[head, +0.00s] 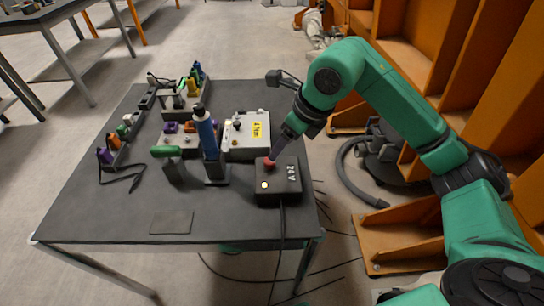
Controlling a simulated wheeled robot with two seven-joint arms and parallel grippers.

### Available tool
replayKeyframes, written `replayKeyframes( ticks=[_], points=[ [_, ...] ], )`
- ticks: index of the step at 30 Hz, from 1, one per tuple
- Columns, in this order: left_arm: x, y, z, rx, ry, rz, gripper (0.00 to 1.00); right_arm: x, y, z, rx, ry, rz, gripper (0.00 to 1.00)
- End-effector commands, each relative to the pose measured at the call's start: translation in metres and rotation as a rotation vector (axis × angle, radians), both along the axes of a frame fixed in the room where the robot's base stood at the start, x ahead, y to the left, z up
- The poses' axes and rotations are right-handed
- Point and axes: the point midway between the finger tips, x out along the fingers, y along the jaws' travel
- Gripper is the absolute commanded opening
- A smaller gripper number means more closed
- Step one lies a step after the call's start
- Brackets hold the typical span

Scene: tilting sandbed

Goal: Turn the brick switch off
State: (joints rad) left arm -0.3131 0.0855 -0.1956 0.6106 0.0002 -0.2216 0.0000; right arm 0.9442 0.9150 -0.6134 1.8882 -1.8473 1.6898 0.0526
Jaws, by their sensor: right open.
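The brick is a black box (280,182) marked "24 V" at the right side of the dark table. A red switch (269,163) sits on its top near the far left corner, and a small pale yellow light (264,185) shows on its near left part. My right gripper (274,157) reaches down from the upper right, with its tip at the red switch. It is open, with nothing seen held. I cannot tell whether it touches the switch, whose position is too small to read. My left gripper is out of view.
A white box with a yellow label (258,131) stands just behind the brick. A blue cylinder on a stand (207,136) and a green-handled tool (168,152) stand to the left. A cable (282,225) hangs off the front edge. The table's front left is mostly clear.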

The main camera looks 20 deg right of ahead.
Motion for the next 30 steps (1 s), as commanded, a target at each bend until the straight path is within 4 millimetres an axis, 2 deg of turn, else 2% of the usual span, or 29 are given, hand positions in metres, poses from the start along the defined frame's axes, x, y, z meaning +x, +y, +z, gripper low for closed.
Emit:
replayKeyframes(
  ticks=[3,9,13,19,23,24,25,30],
  points=[
    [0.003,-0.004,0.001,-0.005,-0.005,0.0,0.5,0.009,0.009,-0.03,0.004,0.005,0.0,0.69],
    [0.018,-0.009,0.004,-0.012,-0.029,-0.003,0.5,0.021,0.017,-0.065,0.003,0.003,0.001,0.69],
    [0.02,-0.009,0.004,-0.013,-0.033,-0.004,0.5,0.024,0.019,-0.072,0.003,0.0,0.0,0.69],
    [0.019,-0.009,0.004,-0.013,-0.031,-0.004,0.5,0.024,0.019,-0.072,0.004,-0.001,0.0,0.69],
    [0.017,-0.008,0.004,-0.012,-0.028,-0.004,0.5,0.024,0.019,-0.072,0.004,-0.001,0.0,0.19],
    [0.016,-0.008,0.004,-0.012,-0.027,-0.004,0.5,0.024,0.019,-0.072,0.004,-0.001,0.0,0.04],
    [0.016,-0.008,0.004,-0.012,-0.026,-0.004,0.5,0.024,0.019,-0.072,0.004,-0.001,0.0,0.0],
    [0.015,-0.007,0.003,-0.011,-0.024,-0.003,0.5,0.024,0.019,-0.072,0.004,-0.001,0.003,0.0]
  ],
)
